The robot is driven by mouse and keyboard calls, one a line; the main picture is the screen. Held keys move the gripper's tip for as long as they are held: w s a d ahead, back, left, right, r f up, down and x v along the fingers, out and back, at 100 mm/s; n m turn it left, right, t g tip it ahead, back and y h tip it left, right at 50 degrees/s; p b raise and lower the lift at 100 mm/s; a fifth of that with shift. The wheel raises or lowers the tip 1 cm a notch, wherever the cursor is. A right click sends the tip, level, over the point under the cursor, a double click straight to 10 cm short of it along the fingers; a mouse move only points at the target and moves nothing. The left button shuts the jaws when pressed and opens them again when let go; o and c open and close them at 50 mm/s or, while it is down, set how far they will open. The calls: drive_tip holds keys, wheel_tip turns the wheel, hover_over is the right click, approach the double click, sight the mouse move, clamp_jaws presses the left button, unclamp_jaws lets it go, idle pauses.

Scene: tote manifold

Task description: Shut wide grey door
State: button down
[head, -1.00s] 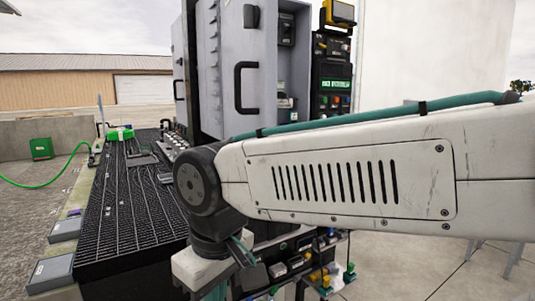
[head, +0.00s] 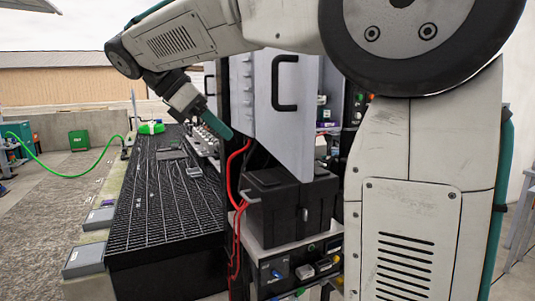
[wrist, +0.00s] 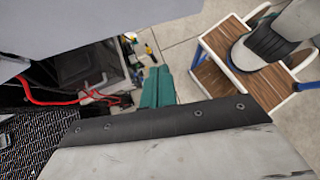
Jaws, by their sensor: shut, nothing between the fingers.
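The wide grey door (head: 287,125) stands open on the cabinet in the head view, turned out towards me, with a black bar handle (head: 285,82) on its face. A flat grey panel (wrist: 90,25), which looks like this door, fills the top left of the wrist view. My gripper (head: 219,126) is shut and empty, with its teal fingers angled down to the left of the door. The fingers also show in the wrist view (wrist: 157,88). I see no contact with the door. My arm hides the door's top and part of the cabinet.
A black box (head: 285,205) sits below the door, with red cables (head: 236,170) hanging beside it. A black grated bench top (head: 165,210) runs along the left, with a green object (head: 151,128) at its far end. Open ground lies further left.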

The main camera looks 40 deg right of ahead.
approach(285, 167)
drive_tip(key=a+f+x, duration=0.1)
drive_tip(key=x, duration=0.4)
drive_tip(key=shift+s+d+r, duration=0.1)
drive_tip(key=shift+s+d, duration=0.1)
drive_tip(key=shift+d, duration=0.55)
